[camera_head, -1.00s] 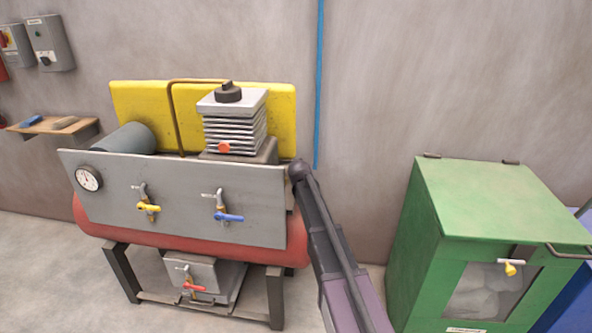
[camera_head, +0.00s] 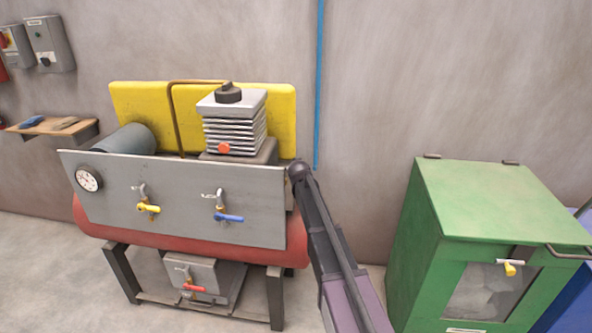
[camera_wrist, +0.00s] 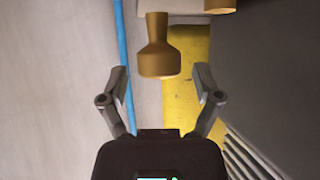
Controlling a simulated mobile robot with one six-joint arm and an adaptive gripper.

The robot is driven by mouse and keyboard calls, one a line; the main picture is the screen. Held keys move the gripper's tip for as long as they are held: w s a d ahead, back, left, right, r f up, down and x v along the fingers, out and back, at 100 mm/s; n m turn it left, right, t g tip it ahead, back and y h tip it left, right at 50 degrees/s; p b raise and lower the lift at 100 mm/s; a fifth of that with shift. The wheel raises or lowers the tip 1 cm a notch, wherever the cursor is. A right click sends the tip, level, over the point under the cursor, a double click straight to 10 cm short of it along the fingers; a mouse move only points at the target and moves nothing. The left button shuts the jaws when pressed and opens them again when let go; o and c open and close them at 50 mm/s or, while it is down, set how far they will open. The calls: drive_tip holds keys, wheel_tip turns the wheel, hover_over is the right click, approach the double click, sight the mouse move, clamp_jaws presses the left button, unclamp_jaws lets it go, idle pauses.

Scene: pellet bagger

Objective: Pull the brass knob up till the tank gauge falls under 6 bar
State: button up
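A brass knob (camera_wrist: 157,52) with a narrow neck and a wider end shows in the wrist view. Its wide end lies between the fingertips of my gripper (camera_wrist: 158,72) in the picture. The fingers are spread, with a gap on each side of the knob, so I see no contact. In the head view the knob does not show; my arm covers the right end of the compressor panel. The round tank gauge (camera_head: 88,179) is at the left end of the grey panel (camera_head: 180,190). Its needle is too small to read. The red tank (camera_head: 180,243) lies under the panel.
Yellow (camera_head: 148,208) and blue (camera_head: 229,217) valve handles are on the panel, with a red one (camera_head: 194,287) below. A green cabinet (camera_head: 410,265) stands to the right. A blue pipe (camera_head: 318,80) runs down the wall.

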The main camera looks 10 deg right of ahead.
drive_tip(key=shift+f, duration=0.1)
idle(0.3)
drive_tip(key=shift+s+f+b, duration=0.2)
drive_tip(key=shift+f+b, duration=0.55)
drive_tip(key=shift+b, duration=0.1)
drive_tip(key=r+p+v, duration=0.1)
drive_tip(key=p+v, duration=0.6)
drive_tip(key=v, duration=0.7)
drive_tip(key=s+d+f+g+p, duration=0.1)
drive_tip(key=s+g+p, duration=0.5)
drive_tip(key=s, duration=1.2)
drive_tip(key=shift+d+f+g+p, duration=0.4)
drive_tip(key=shift+d+g, duration=0.3)
drive_tip(key=shift+g, duration=0.1)
drive_tip(key=shift+s, duration=0.15)
drive_tip(key=shift+r, duration=0.1)
drive_tip(key=s+r+g+p, duration=0.1)
drive_tip(key=s+g+p, duration=0.1)
drive_tip(key=s, duration=0.5)
drive_tip(key=s+a+r+n+g+y+p, duration=0.1)
drive_tip(key=s+r+g+p, duration=0.1)
drive_tip(key=s, duration=0.5)
drive_tip(key=shift+s+g+y+p, duration=0.3)
drive_tip(key=shift+s+g+p, duration=0.05)
drive_tip(key=shift+g+p, duration=0.05)
